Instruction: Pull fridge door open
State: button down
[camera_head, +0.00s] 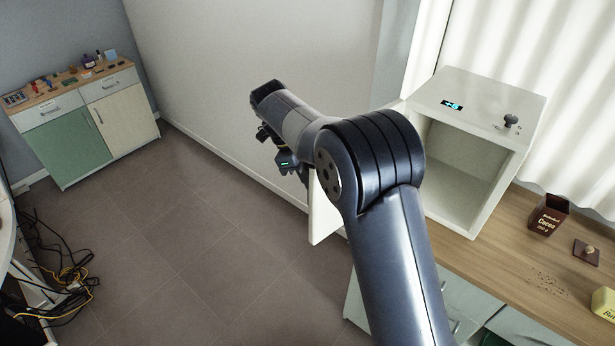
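A small white fridge (478,90) with a lit display stands on the wooden counter at the right. Its front is open and its bare inside shows. The fridge door (325,212) is swung out to the left, a white panel partly hidden behind my arm. My gripper (303,176) is at the far end of my arm, beside the door's upper left edge. Its fingers are mostly hidden by the arm, so I cannot see whether they hold or touch the door or its handle.
A cocoa box (548,214), its lid (586,252), spilled crumbs and a yellow container (604,304) are on the counter at the right. A cabinet (84,125) with small items stands at the far left. Tangled cables (62,270) lie at the left. The tiled floor between is clear.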

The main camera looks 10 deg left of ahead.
jog(key=shift+w, duration=0.15)
jog(key=c, duration=1.5)
grip_release()
jog(key=v, duration=1)
jog(key=shift+a+r, duration=0.2)
jog(key=shift+r, duration=0.15)
jog(key=shift+w+f, duration=0.1)
jog(key=x, duration=1)
jog(key=shift+d+f, duration=0.25)
jog(key=shift+f, duration=0.05)
